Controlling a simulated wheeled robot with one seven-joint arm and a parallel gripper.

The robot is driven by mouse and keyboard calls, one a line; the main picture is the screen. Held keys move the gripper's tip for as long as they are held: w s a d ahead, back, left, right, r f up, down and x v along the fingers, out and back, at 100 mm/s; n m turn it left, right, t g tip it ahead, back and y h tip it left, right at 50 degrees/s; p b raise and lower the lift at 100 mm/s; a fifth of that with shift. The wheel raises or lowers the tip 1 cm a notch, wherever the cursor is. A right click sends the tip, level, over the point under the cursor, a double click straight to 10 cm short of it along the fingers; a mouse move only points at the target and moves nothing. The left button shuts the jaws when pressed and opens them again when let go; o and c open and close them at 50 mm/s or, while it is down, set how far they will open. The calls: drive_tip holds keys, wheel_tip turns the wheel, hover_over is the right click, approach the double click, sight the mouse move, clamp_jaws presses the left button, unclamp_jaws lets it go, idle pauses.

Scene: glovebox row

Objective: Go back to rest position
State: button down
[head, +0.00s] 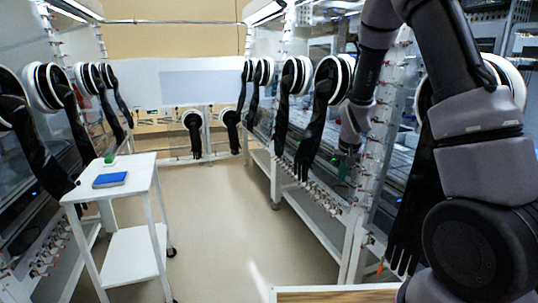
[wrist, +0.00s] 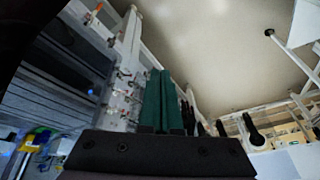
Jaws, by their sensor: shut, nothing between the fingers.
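My gripper (head: 343,172) shows small in the head view, right of centre, pointing down in front of the right-hand glovebox row (head: 385,125). In the wrist view, its two green fingers (wrist: 160,74) stand side by side and are shut, with nothing held between them. My grey arm fills the right of the head view, arching up and over to the gripper. A black glove (head: 320,110) hangs just left of the gripper; I cannot tell whether they touch.
A white trolley (head: 140,184) at the left carries a blue item (head: 110,180) and a small green-and-white item (head: 110,159). Gloveboxes with hanging black gloves line both sides. The aisle floor (head: 220,215) is clear. A wooden-topped surface (head: 335,294) lies at the bottom edge.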

drive_tip(key=s+r+y, duration=0.1)
drive_tip(key=s+r, duration=0.2)
drive_tip(key=r, duration=0.3)
drive_tip(key=s+r+t, duration=0.1)
drive_tip(key=s+r, duration=0.2)
drive_tip(key=r, duration=0.4)
drive_tip(key=s+r+y, duration=0.1)
drive_tip(key=s+r, duration=0.3)
drive_tip(key=r, duration=0.2)
drive_tip(key=s+r+t, duration=0.1)
drive_tip(key=s+r, duration=0.4)
drive_tip(key=s, duration=0.3)
drive_tip(key=s+r+t, duration=0.1)
drive_tip(key=s+r, duration=0.4)
drive_tip(key=s, duration=0.4)
drive_tip(key=shift+m, duration=0.3)
